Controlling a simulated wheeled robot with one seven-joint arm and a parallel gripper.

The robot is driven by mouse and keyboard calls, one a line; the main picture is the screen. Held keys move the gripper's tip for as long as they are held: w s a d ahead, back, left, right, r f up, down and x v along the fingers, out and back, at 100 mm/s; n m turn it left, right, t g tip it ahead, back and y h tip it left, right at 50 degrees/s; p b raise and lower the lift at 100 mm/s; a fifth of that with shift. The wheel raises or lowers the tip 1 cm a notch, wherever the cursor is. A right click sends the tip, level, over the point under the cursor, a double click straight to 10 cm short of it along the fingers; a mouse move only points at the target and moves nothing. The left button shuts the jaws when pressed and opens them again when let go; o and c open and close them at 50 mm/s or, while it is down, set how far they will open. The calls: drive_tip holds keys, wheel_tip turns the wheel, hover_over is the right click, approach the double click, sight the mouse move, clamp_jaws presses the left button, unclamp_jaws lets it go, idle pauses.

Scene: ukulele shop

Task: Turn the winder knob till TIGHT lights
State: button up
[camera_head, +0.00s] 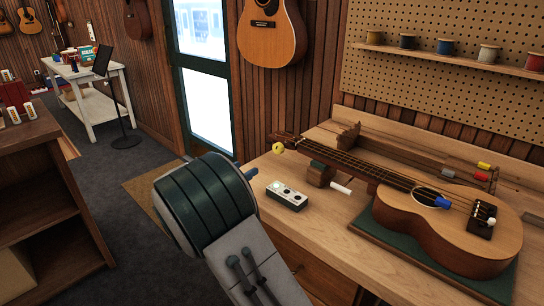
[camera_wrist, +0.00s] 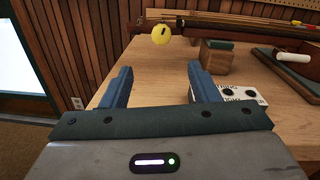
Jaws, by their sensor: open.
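A yellow round knob (camera_head: 278,148) with a dark mark sits at the headstock end of the ukulele (camera_head: 445,218). The knob also shows in the wrist view (camera_wrist: 161,34), beyond the space between my fingers. My gripper (camera_wrist: 161,72) is open and empty, its two blue fingers apart and clear of the knob. In the head view my arm's end hides most of the fingers. A small white box (camera_head: 287,196) with round dark spots lies on the bench below the neck; in the wrist view my right finger partly covers it (camera_wrist: 243,94). No spot looks clearly lit.
A wooden block (camera_head: 320,174) supports the neck, with a white cylinder (camera_head: 341,188) beside it. The ukulele body rests on a green mat (camera_head: 385,244). A shelf of thread spools (camera_head: 445,47) hangs behind. Bare bench (camera_head: 330,235) lies in front.

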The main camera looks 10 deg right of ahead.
sight(276, 150)
drive_tip(key=p+x, duration=0.1)
drive_tip(key=x, duration=1.2)
drive_tip(key=shift+w+d, duration=0.15)
drive_tip(key=shift+d, duration=0.1)
drive_tip(key=c, duration=1)
